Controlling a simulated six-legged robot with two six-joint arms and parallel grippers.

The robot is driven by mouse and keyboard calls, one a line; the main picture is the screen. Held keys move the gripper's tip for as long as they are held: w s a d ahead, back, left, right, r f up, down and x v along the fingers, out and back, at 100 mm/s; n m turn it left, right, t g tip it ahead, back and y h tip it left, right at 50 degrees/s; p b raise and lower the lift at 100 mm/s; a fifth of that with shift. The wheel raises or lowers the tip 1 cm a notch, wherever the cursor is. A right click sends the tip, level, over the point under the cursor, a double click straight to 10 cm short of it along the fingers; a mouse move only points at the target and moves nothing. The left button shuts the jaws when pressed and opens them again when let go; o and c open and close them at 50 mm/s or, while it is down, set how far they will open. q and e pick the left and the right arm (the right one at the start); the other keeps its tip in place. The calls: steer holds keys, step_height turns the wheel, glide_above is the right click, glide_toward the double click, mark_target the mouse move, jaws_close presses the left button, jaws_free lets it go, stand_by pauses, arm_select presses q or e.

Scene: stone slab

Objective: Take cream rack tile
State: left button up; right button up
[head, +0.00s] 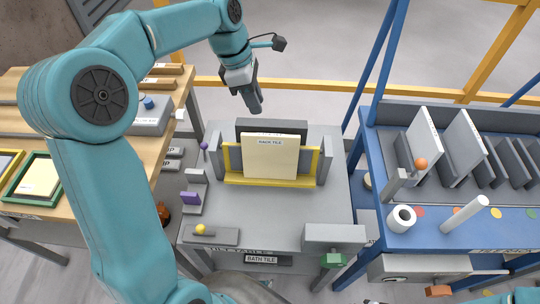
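A cream tile (270,160) with a small printed label along its top stands upright in a yellow rack (262,182) on the grey slab table (270,222). A dark grey block stands behind it. My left gripper (256,104) hangs behind and above the rack, pointing down, apart from the tile. Its fingers look close together, but I cannot tell whether they are open or shut. I see nothing held in it. My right gripper is not in view; only a bit of teal arm shows at the bottom right.
Another cream tile (38,178) lies in a green frame on the wooden table at left. A blue bench (450,228) at right holds upright grey slabs (462,148), a white roll (402,218) and a white cylinder (466,214). A grey block (334,234) sits at the slab's front right.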

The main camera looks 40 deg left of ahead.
arm_select(q)
glide_above(270, 135)
steer(key=s+a, duration=0.1)
step_height(270, 135, down, 6)
steer(key=shift+s+a+f, duration=0.15)
steer(key=shift+f, duration=0.05)
steer(key=shift+x, duration=2.8)
steer(key=shift+a+f, duration=0.1)
steer(key=shift+f, duration=0.15)
jaws_close()
steer(key=shift+w+r, duration=0.1)
steer(key=shift+w, duration=0.15)
